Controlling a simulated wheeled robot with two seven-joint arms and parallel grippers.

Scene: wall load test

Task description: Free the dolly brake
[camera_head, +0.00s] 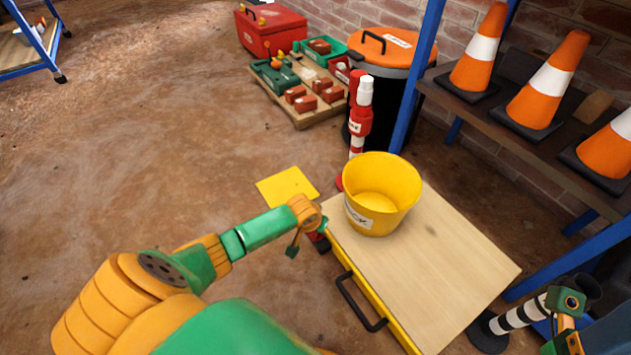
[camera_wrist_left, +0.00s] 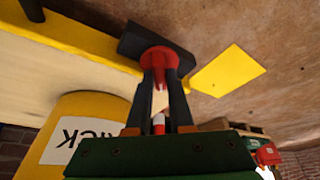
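The dolly (camera_head: 440,265) has a pale wooden deck, a yellow side and a black handle. A yellow bucket (camera_head: 382,193) with a white label stands on it; it also shows upside down in the wrist view (camera_wrist_left: 100,108). At the dolly's near left corner, a red round part, seemingly the brake (camera_wrist_left: 160,58), sits against a black block (camera_wrist_left: 135,40). My left gripper (camera_wrist_left: 161,78) has its two dark fingers on either side of the red part. Whether they press on it is unclear. My right arm's end (camera_head: 567,320) shows at the lower right edge; its fingers are not clear.
A yellow floor square (camera_head: 287,187) lies left of the dolly. A red-and-white post (camera_head: 359,125) stands behind the bucket. A blue-framed shelf (camera_head: 525,125) holds orange cones. A black-and-white post (camera_head: 520,315) stands at right.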

